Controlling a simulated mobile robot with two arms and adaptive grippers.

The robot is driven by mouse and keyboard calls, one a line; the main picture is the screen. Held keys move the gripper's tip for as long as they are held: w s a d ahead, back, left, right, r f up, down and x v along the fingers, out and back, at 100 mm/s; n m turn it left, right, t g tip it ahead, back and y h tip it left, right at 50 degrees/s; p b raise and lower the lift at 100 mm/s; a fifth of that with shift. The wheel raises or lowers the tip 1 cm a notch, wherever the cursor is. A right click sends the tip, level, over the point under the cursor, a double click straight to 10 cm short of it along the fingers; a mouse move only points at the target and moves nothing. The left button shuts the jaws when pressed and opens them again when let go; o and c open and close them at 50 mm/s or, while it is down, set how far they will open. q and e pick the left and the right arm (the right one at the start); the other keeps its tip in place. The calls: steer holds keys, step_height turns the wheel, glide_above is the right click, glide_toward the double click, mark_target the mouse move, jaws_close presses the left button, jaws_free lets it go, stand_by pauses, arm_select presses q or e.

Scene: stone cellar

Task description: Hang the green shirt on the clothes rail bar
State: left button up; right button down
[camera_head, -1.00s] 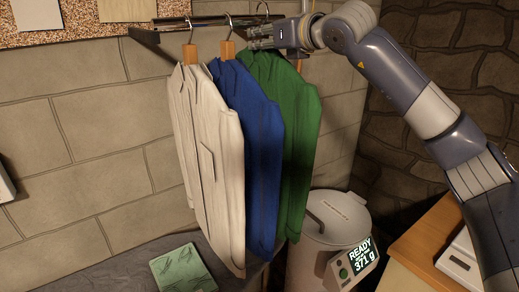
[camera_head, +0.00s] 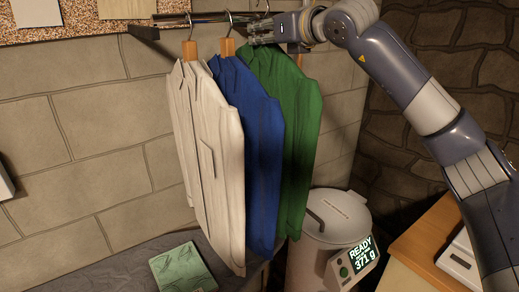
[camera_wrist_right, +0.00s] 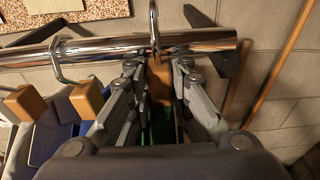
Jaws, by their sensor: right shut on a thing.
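The green shirt (camera_head: 299,130) hangs upright at the right end of a row of shirts in the head view. My right gripper (camera_head: 262,31) is at its collar, just below the clothes rail bar (camera_head: 200,19). In the right wrist view, my right gripper (camera_wrist_right: 158,80) is shut on the wooden neck (camera_wrist_right: 158,84) of its hanger. The metal hook (camera_wrist_right: 154,25) rises across the bar (camera_wrist_right: 110,46). I cannot tell whether the hook rests on the bar. Only a little green shows between the fingers. My left gripper is not in view.
A white shirt (camera_head: 212,160) and a blue shirt (camera_head: 252,150) hang on the bar to the left, close beside the green one. Below stand a lidded bin (camera_head: 320,240) with a display (camera_head: 361,254) and a wooden table (camera_head: 425,240).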

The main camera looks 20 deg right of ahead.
mark_target(280, 50)
steer(key=shift+s+r, duration=0.1)
steer(key=shift+s, duration=0.05)
steer(key=shift+b+v, duration=0.95)
steer(key=shift+b, duration=0.05)
steer(key=shift+s+d+b, duration=0.15)
steer(key=shift+s+b, duration=0.1)
steer(key=shift+b, duration=0.05)
steer(key=shift+f+b+v, duration=0.15)
steer(key=shift+b+v, duration=0.4)
steer(key=shift+v, duration=0.3)
steer(key=shift+f+b+v, duration=0.1)
steer(key=shift+b+v, duration=0.45)
steer(key=shift+v, duration=0.35)
